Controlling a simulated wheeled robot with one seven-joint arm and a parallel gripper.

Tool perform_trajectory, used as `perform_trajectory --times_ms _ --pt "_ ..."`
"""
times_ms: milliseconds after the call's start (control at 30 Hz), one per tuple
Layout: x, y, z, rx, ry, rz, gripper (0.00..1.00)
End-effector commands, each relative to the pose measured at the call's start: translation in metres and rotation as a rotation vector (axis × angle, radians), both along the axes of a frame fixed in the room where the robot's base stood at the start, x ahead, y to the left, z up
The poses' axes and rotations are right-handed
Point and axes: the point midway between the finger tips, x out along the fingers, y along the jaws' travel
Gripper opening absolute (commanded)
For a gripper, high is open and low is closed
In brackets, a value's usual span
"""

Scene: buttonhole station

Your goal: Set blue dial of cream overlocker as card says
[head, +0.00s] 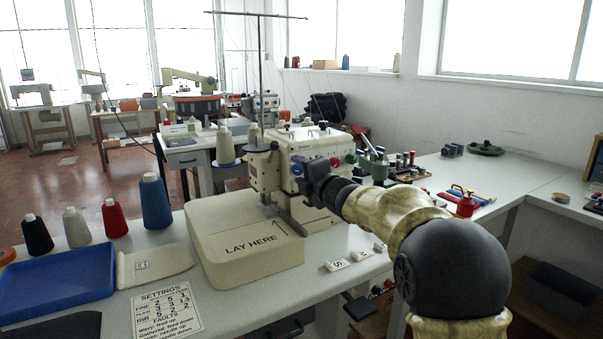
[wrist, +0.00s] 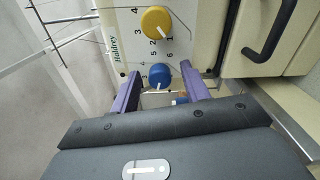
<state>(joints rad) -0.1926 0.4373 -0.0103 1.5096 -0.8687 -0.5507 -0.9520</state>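The cream overlocker (head: 268,176) stands on the table with a wide bed marked "LAY HERE". Its blue dial (wrist: 159,76) shows in the wrist view below a yellow dial (wrist: 156,20), with printed numbers around them. The blue dial's exact setting is too small to read surely. My gripper (wrist: 163,70) is open, its two purple fingers on either side of the blue dial; contact cannot be told. In the head view my dark wrist hides part of the machine's front.
A blue tray (head: 58,287), a cream cloth piece (head: 153,264) and several thread cones lie left of the bed. White lettered tags (head: 338,265) lie right of it. A red can (head: 466,205) and tools stand on the right-hand table.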

Motion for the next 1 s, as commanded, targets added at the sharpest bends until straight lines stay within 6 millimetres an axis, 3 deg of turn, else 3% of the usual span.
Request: perform_trajectory --times_ms 367,1000 --pt "-0.016 -0.012 0.001 0.001 0.0 -0.002 0.46" --pt "-0.113 -0.078 0.001 0.0 0.0 -0.003 0.46"
